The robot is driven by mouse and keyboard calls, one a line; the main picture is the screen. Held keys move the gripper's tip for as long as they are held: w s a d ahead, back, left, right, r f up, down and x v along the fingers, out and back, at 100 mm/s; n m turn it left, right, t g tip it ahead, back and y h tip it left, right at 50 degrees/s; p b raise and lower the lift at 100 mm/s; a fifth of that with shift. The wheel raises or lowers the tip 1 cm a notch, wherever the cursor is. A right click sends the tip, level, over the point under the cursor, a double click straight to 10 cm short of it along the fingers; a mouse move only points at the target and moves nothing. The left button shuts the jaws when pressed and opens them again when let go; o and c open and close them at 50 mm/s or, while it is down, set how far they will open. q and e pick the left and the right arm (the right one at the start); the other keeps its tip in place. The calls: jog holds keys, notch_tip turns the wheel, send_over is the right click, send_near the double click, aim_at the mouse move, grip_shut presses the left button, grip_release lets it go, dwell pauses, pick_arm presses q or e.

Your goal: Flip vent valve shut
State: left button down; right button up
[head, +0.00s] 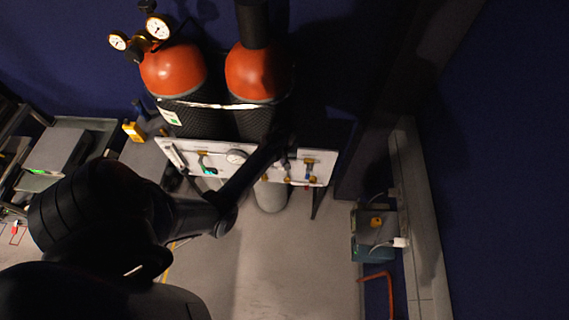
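A white valve panel (222,170) stands in front of two gas cylinders. It carries a round gauge (237,157), a green-handled valve (208,170) left of the gauge and a brass valve (309,162) near its right end. Small labels on the panel are too small to read, so I cannot tell which valve is the vent valve. My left arm crosses from the lower left to the panel. Its dark gripper (284,148) is over the panel's right half, right of the gauge, and hides part of it. Its fingers are too dark to make out, and contact is unclear. My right gripper is not in view.
Two red-topped cylinders (173,70) (252,72) stand behind the panel, with pressure gauges (158,28) at upper left. A grey cart (60,150) is at left. Boxed equipment (376,225) and a red-orange frame (378,279) are at right. The floor in front is clear.

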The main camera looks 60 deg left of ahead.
pick_arm(q)
jog(key=shift+f, duration=1.1)
